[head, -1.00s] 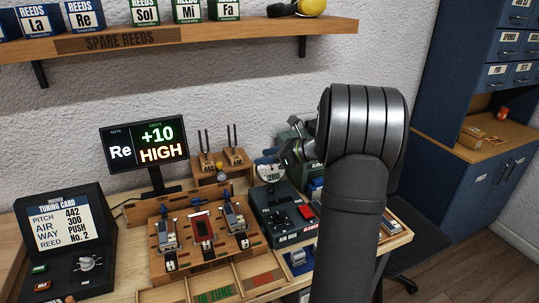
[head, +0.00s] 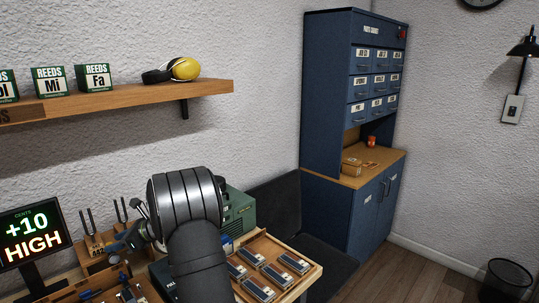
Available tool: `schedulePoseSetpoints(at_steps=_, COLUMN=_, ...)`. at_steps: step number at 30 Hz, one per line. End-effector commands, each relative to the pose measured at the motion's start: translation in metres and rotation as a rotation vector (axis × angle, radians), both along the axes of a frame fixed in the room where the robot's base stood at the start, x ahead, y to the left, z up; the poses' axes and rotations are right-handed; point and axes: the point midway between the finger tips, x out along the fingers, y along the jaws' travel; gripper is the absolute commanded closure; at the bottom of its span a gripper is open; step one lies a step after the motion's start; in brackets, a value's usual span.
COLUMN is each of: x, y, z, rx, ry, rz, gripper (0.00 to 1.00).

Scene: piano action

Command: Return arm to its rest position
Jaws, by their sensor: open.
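My arm rises from the bottom of the head view, with its thick ribbed grey joint above the right part of the workbench. My gripper (head: 138,224) shows only in part at the left of that joint, open, near the tuning forks (head: 105,218). I see nothing held in it, though the joint hides some of it. I cannot tell how far above the bench it is.
The display (head: 33,240) reads +10 HIGH. A wooden tray (head: 311,272) of several reed pieces and a green box (head: 238,213) lie right of my arm. A shelf (head: 150,98) hangs above. A dark chair (head: 290,215) and blue cabinet (head: 350,120) stand right.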

Motion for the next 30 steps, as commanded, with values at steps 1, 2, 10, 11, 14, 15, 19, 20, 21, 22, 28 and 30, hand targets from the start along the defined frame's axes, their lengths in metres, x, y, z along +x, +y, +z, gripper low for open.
schedulePoseSetpoints(at_steps=1, x=0.000, y=0.007, z=-0.003, rx=0.000, ry=-0.001, rz=0.001, gripper=0.57)
schedulePoseSetpoints(at_steps=2, x=0.000, y=0.010, z=-0.004, rx=0.000, ry=-0.001, rz=0.001, gripper=0.57)
schedulePoseSetpoints(at_steps=10, x=-0.007, y=0.021, z=-0.005, rx=0.001, ry=-0.001, rz=-0.001, gripper=0.57)
schedulePoseSetpoints(at_steps=11, x=-0.007, y=0.021, z=-0.005, rx=0.001, ry=-0.001, rz=-0.001, gripper=0.57)
schedulePoseSetpoints(at_steps=14, x=-0.007, y=0.021, z=-0.005, rx=0.001, ry=-0.001, rz=-0.001, gripper=0.57)
schedulePoseSetpoints(at_steps=15, x=-0.007, y=0.021, z=-0.005, rx=0.001, ry=-0.001, rz=-0.001, gripper=0.57)
schedulePoseSetpoints(at_steps=19, x=-0.007, y=0.021, z=-0.005, rx=0.001, ry=0.000, rz=-0.001, gripper=0.41)
schedulePoseSetpoints(at_steps=20, x=-0.007, y=0.021, z=-0.005, rx=0.001, ry=-0.001, rz=-0.001, gripper=0.35)
schedulePoseSetpoints(at_steps=21, x=-0.007, y=0.021, z=-0.005, rx=0.001, ry=-0.001, rz=-0.001, gripper=0.28)
schedulePoseSetpoints(at_steps=22, x=-0.007, y=0.021, z=-0.005, rx=0.001, ry=0.000, rz=-0.001, gripper=0.22)
schedulePoseSetpoints(at_steps=28, x=-0.013, y=0.024, z=-0.003, rx=-0.016, ry=-0.012, rz=0.023, gripper=0.00)
schedulePoseSetpoints(at_steps=30, x=-0.022, y=0.029, z=-0.001, rx=-0.047, ry=-0.031, rz=0.061, gripper=0.00)
